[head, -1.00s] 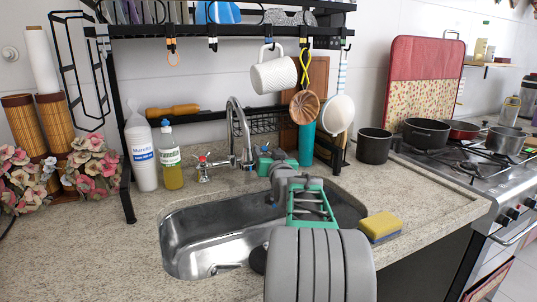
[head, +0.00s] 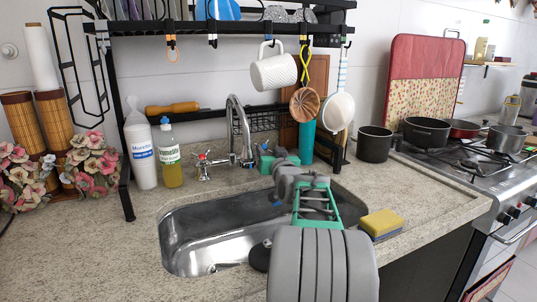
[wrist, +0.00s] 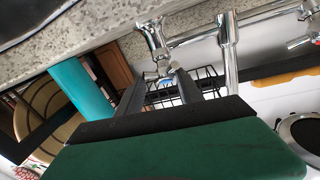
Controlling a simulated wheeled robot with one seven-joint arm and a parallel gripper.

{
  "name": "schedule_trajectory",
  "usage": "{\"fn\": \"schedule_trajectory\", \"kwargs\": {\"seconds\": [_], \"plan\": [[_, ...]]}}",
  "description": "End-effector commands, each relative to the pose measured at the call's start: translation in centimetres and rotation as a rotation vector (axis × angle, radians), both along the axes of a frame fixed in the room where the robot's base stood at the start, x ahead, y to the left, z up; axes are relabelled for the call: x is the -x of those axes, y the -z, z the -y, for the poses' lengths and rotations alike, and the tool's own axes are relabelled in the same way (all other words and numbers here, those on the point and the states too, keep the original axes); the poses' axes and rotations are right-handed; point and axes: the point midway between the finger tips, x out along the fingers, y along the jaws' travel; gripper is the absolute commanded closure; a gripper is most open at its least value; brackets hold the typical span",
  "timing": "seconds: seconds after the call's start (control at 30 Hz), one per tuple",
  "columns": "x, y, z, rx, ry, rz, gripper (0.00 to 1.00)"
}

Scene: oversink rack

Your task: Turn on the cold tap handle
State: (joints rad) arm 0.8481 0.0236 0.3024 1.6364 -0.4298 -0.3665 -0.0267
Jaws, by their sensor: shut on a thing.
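The chrome tap (head: 240,140) stands behind the sink, and its spout also shows in the wrist view (wrist: 230,60). The cold tap handle (wrist: 163,87), with a blue mark, sits between my fingers in the wrist view. In the head view my gripper hides it. My gripper (wrist: 166,78) is shut on this handle; its green body (head: 278,159) is just right of the spout. The red-marked hot handle (head: 203,165) is left of the spout, apart from my gripper, and partly shows at the wrist view's right edge (wrist: 308,42).
The steel sink (head: 180,245) lies below my arm. Two bottles (head: 171,165) stand left of the tap. A turquoise cylinder (head: 307,142) is close on the right, under hanging utensils and a mug (head: 270,73). A sponge (head: 381,224) lies right of the sink.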

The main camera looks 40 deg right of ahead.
Motion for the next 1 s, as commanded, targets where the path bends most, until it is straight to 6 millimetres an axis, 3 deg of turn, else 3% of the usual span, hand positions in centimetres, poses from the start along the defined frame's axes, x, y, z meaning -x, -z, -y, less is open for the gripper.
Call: {"fn": "schedule_trajectory", "kwargs": {"seconds": [0.03, 0.2, 0.63, 1.0], "plan": [[0.13, 0.78, 0.29, 0.011, -0.012, -0.008, 0.97], [0.18, 0.93, 0.62, 0.075, -0.092, -0.027, 0.97], [0.03, 0.3, 1.17, 0.255, -0.326, -0.083, 0.97], [-0.07, 0.32, 1.26, 0.319, -0.414, -0.104, 0.97]]}}
